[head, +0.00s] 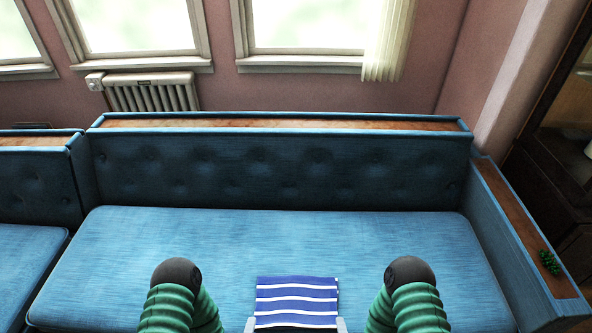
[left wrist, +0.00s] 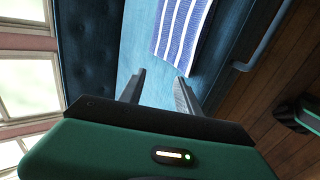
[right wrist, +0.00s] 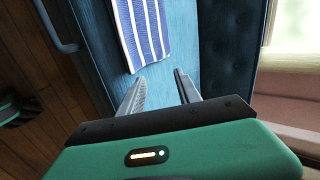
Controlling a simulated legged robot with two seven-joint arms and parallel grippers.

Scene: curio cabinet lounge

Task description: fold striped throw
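The striped throw (head: 297,297), blue with white stripes, lies flat on the blue sofa seat (head: 150,250), centred in front of me in the head view. Its near part is cut off by the bottom of the picture. It also shows in the left wrist view (left wrist: 181,28) and in the right wrist view (right wrist: 142,30). My left gripper (left wrist: 160,82) is open and empty, to the left of the throw and apart from it. My right gripper (right wrist: 160,82) is open and empty, to the right of the throw and apart from it. In the head view my arms show but both grippers are hidden.
The tufted sofa back (head: 280,170) runs behind the seat. An armrest with a wooden top (head: 515,215) and a small green item (head: 549,262) stands at right. A dark cabinet (head: 560,150) is beyond it. The seat around the throw is clear.

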